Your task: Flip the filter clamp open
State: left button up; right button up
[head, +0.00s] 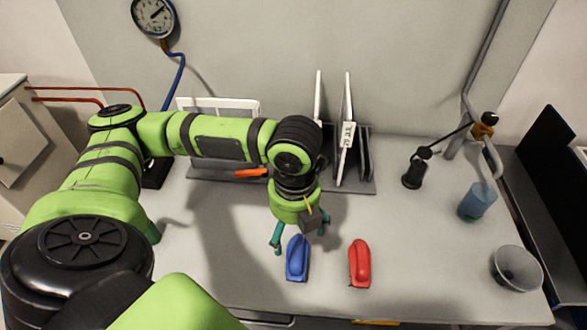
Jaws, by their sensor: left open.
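The orange lever-like piece (251,173) lies across the front of the grey rack (225,173), just below my left forearm in the picture. It may be the filter clamp, but I cannot tell for sure, nor whether it is shut. White panels (347,140) stand upright in the rack, one with a printed label. My left gripper (300,236) points down with its teal fingers apart and nothing seen between them. It is in front of the rack, over or just behind a blue handled block (297,258); the height gap is unclear. My right gripper is out of view.
A red handled block (359,263) lies right of the blue one. A black stand (414,168), a blue cup-like container (477,200) and a grey funnel or bowl (516,268) are at the right. A gauge (154,16) hangs upper left. The table's middle right is clear.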

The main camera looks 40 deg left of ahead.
aim_at(264, 172)
jog(key=u, duration=1.45)
